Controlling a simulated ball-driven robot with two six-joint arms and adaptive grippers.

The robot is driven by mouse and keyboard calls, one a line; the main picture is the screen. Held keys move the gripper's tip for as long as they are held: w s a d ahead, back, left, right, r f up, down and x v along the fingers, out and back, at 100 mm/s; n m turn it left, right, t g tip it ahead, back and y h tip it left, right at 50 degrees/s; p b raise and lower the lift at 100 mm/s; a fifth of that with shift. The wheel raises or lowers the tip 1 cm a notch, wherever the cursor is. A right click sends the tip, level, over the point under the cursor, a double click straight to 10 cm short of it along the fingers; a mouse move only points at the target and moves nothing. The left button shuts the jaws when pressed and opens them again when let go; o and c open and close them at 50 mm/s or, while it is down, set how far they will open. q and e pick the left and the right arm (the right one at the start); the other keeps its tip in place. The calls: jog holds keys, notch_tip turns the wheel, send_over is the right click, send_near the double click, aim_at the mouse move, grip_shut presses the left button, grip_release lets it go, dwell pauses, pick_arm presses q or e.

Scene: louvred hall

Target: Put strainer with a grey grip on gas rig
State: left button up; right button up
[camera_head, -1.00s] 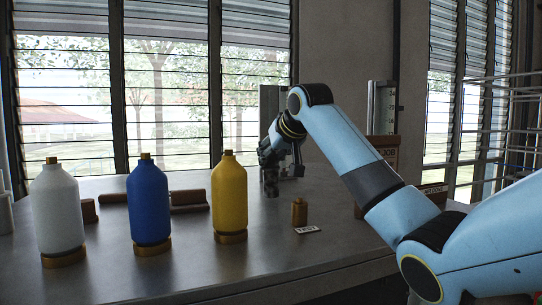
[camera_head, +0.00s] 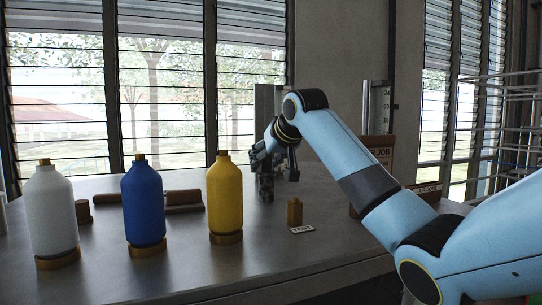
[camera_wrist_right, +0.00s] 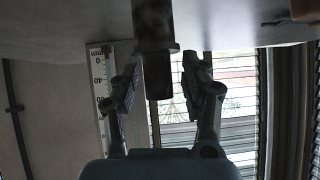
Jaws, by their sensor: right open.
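My right gripper (camera_head: 265,182) is over the back middle of the metal table, behind and to the right of the yellow bottle (camera_head: 224,200). It also shows in the right wrist view (camera_wrist_right: 160,85), with its two fingers apart. A dark upright piece with a collar (camera_wrist_right: 155,46) stands between the fingers there, with gaps on both sides. I cannot tell whether it is the strainer's grip. No strainer mesh shows clearly. A grey upright panel (camera_head: 266,105) stands behind the gripper, partly hidden. I cannot tell whether it belongs to the gas rig. My left gripper is out of view.
A white bottle (camera_head: 52,212) and a blue bottle (camera_head: 143,205) stand left of the yellow one, all on brown bases. A small brown bottle (camera_head: 294,212) stands by a label card (camera_head: 302,230). Brown bars (camera_head: 184,197) lie behind. A scale (camera_head: 378,105) stands at right.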

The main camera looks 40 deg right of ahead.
jog(key=b+v, duration=0.3)
jog(key=v, duration=0.9)
jog(key=shift+b, duration=0.4)
